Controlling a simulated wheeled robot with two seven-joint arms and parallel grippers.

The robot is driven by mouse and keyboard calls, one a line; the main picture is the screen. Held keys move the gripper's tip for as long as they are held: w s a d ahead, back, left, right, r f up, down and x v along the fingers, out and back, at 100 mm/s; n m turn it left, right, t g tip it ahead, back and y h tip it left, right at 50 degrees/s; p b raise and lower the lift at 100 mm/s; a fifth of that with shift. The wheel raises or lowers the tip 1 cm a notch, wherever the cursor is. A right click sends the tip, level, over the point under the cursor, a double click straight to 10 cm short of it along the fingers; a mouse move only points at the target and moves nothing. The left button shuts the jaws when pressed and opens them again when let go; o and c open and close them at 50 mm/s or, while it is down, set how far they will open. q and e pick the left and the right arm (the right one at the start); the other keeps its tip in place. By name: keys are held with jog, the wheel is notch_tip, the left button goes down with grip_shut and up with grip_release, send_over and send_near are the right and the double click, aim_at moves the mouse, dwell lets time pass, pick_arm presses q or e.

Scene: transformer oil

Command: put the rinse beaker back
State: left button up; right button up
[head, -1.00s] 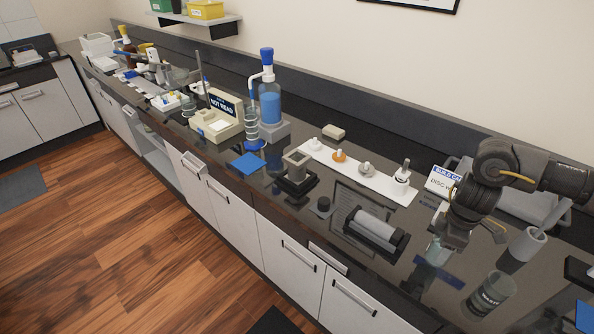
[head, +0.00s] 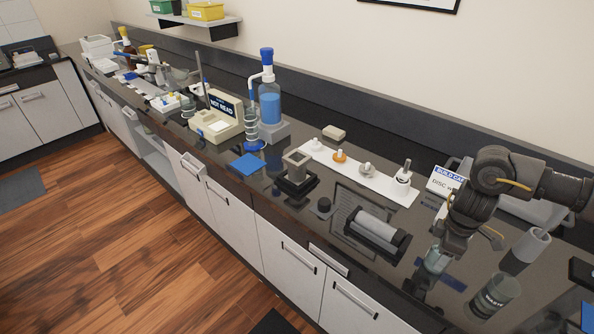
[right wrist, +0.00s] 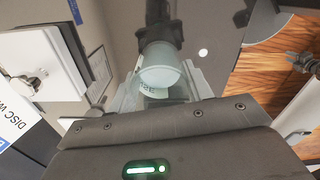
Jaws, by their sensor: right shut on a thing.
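My right gripper (head: 432,264) is at the right part of the counter in the head view. It is shut on the rinse beaker (right wrist: 160,72), a clear glass vessel with lettering, held between the two pale fingers in the right wrist view. In the head view the beaker is small and partly hidden by the gripper. A dark blue patch (head: 454,283) shows on the counter just right of the gripper. I cannot tell if the beaker's base touches the counter. My left gripper is not in view.
A second labelled glass beaker (head: 494,297) stands to the right of the gripper. A roller in a dark cradle (head: 377,232) lies to its left. A white strip with several fittings (head: 360,172) and a grey tray (head: 530,205) are behind. The counter's front edge is close.

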jog(key=shift+f, duration=0.25)
jog(key=o, duration=1.2)
jog(key=shift+o, duration=0.2)
jog(key=shift+o, duration=1.3)
notch_tip(320, 180, up, 11)
jog(key=p, duration=0.1)
jog(key=shift+p, duration=0.35)
jog(key=shift+f, duration=0.1)
